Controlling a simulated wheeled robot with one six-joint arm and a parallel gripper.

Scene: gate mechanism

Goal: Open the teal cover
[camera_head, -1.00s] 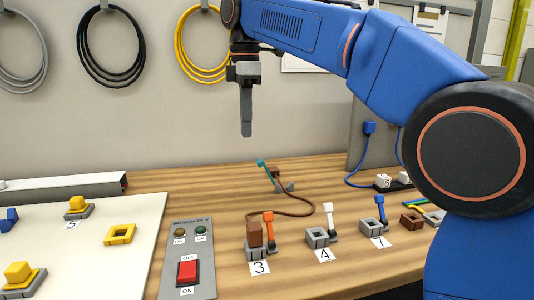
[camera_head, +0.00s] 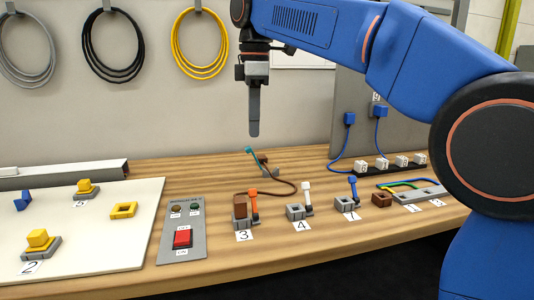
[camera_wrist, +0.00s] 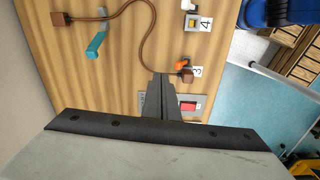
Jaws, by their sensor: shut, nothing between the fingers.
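The teal cover (camera_head: 250,152) is a narrow teal piece at the back of the wooden bench. It leans up and left from a small grey base beside a brown block (camera_head: 265,160). The teal piece also shows upper left in the wrist view (camera_wrist: 95,45), with a brown block (camera_wrist: 61,18) further left. My gripper (camera_head: 254,134) is shut and empty, pointing down. In the head view its tip appears just above the teal piece, but the wrist view shows them apart.
A brown cable (camera_head: 285,183) curves over the bench from the brown block to socket 3 (camera_head: 241,224). Sockets with orange, white (camera_head: 306,188) and blue levers stand along the front. A switch panel (camera_head: 182,232) and white board (camera_head: 100,255) lie left.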

